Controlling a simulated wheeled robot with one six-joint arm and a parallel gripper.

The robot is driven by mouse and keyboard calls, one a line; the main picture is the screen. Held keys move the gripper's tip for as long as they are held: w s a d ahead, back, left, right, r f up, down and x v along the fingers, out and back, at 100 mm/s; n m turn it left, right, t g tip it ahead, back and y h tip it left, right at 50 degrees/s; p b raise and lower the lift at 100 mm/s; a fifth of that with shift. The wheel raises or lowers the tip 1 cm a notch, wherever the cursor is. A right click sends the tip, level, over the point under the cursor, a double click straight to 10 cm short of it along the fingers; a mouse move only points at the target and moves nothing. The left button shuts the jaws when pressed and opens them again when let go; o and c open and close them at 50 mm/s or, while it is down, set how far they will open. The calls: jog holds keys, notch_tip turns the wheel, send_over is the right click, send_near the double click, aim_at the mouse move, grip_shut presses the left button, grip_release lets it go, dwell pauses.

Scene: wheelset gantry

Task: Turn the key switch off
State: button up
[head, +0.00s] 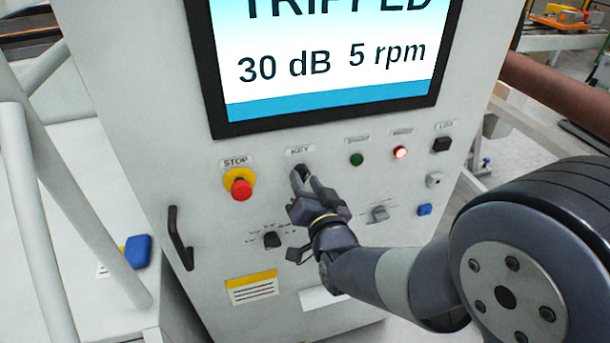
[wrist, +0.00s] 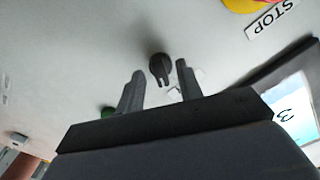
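The key switch (wrist: 160,66) is a small dark round knob with a narrow grip on the pale panel. In the wrist view it lies between and just beyond the two fingertips of my gripper (wrist: 158,74). The fingers are apart, one on each side, with visible gaps to the knob. In the head view my gripper (head: 303,180) is at the panel just under the KEY label (head: 300,151) and hides most of the switch. I cannot tell which position the switch is turned to.
A red STOP button (head: 241,189) on a yellow ring is left of my gripper. A green button (head: 357,160) and a lit red lamp (head: 401,153) are to the right. A dark selector knob (head: 272,240) sits below. The screen (head: 330,65) above reads TRIPPED.

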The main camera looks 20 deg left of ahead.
jog(key=shift+w+a, duration=0.3)
jog(key=shift+w, duration=0.25)
jog(key=c, duration=0.7)
